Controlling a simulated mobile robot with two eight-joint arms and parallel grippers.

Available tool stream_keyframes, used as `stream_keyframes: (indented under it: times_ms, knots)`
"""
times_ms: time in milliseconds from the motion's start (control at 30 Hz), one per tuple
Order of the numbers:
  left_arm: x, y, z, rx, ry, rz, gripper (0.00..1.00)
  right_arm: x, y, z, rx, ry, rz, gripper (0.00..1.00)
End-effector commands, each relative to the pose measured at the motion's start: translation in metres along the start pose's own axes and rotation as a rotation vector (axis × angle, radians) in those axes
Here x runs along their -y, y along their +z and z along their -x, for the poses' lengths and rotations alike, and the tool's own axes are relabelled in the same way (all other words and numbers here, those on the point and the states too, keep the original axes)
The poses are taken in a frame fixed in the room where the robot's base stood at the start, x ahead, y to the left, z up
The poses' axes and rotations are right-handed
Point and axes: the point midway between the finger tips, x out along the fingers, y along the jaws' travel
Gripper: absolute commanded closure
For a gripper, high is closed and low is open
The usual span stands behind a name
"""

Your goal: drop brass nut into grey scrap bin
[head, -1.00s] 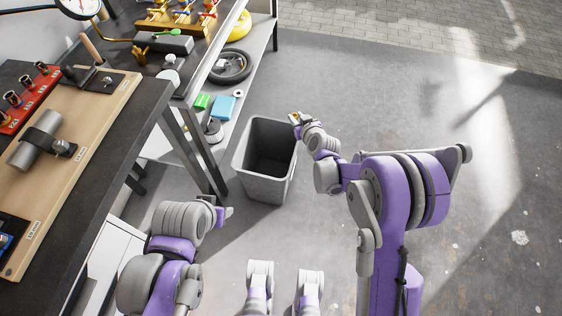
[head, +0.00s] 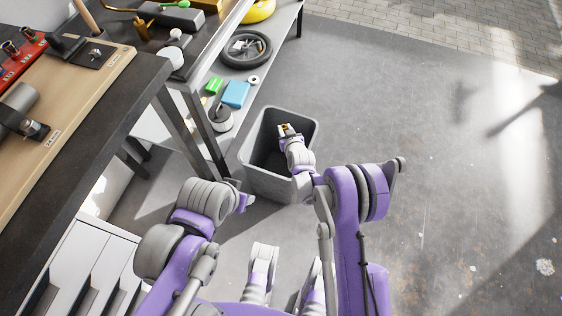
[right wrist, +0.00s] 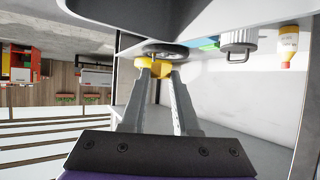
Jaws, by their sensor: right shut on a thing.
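The grey scrap bin (head: 268,183) stands open on the floor beside the bench. My right gripper (head: 285,129) is over the bin's opening in the head view and is shut on the brass nut (head: 285,127). In the right wrist view, the yellow nut (right wrist: 159,70) sits between the two fingertips (right wrist: 160,77). The nut's full outline is hard to make out. My left gripper (head: 246,199) is low, in front of the bin and to its left; its fingers are too small to read.
A lower shelf left of the bin holds a black wheel (head: 246,49), a blue box (head: 236,94) and a green block (head: 214,85). The workbench (head: 110,108) and its leg stand at left. The floor (head: 430,130) right of the bin is clear.

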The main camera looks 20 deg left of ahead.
Motion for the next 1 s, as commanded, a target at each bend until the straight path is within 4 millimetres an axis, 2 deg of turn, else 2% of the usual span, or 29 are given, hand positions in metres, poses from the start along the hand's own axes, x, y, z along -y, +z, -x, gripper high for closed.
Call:
stream_keyframes:
  times_ms: [33, 233, 567, 600, 733, 767, 1000]
  knots:
    - [0.000, 0.002, -0.006, 0.002, 0.000, 0.000, 0.50, 0.000, 0.009, -0.005, 0.001, 0.000, -0.001, 1.00]
    - [0.000, 0.005, -0.016, 0.006, 0.000, 0.000, 0.50, -0.001, 0.026, -0.014, 0.001, 0.000, -0.001, 1.00]
    - [0.000, 0.005, -0.017, 0.006, 0.000, 0.000, 0.50, -0.001, 0.029, -0.015, 0.000, 0.000, 0.000, 1.00]
    - [0.000, 0.005, -0.017, 0.006, 0.000, 0.000, 0.50, -0.001, 0.029, -0.015, 0.000, 0.000, 0.000, 0.64]
    - [0.000, 0.005, -0.017, 0.006, 0.000, 0.000, 0.50, -0.001, 0.028, -0.015, 0.000, 0.000, 0.000, 0.41]
    - [0.000, 0.005, -0.017, 0.006, 0.000, 0.000, 0.50, -0.001, 0.029, -0.015, 0.000, 0.000, 0.000, 0.36]
    - [0.000, 0.005, -0.017, 0.006, 0.000, 0.000, 0.50, 0.000, 0.029, -0.015, 0.000, 0.000, 0.000, 0.36]
